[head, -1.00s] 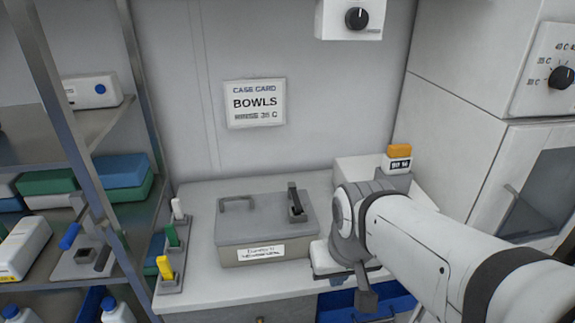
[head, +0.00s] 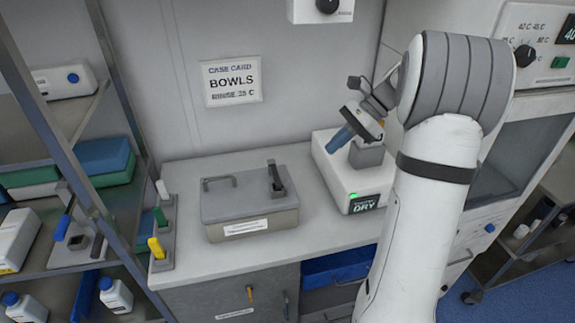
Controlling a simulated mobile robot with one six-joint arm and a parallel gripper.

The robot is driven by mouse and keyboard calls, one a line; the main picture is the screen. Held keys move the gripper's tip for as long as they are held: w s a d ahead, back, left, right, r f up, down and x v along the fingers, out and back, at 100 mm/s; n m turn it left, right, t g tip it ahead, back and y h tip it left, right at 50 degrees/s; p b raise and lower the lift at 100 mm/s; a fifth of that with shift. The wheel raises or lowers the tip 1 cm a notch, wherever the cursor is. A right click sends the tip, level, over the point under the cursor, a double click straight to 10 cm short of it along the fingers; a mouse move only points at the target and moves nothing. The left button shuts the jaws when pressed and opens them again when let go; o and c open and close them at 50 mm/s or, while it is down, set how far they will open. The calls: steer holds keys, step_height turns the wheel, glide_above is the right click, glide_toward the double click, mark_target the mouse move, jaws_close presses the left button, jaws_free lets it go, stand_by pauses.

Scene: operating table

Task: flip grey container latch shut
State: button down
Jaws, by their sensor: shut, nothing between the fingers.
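The grey container (head: 220,207) sits on the white counter with its lid down. A dark latch lever (head: 276,176) stands up, tilted, at the right part of the lid. A grey loop handle (head: 218,183) is at the lid's left. A white label (head: 245,227) is on the front. My gripper (head: 335,142) is shut and empty, with bluish fingers pointing down and left. It appears above the white device, to the right of the container and apart from the latch. My arm hides part of the device and the counter's right side.
The white device (head: 340,182) with a DRY display stands right of the container. A strip of white, green and yellow levers (head: 160,225) is on the left. A metal shelf (head: 70,130) stands further left. An open blue drawer (head: 338,266) is below the counter.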

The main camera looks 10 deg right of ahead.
steer(key=shift+w, duration=0.1)
stand_by(0.3)
steer(key=p, duration=0.2)
glide_toward(275, 178)
steer(key=f, duration=0.2)
steer(key=a+f, duration=0.1)
steer(key=f, duration=0.2)
steer(key=shift+s+a+f, duration=0.2)
steer(key=shift+a+f, duration=0.1)
steer(key=shift+a, duration=0.1)
steer(key=shift+a+f, duration=0.1)
steer(key=shift+a, duration=0.45)
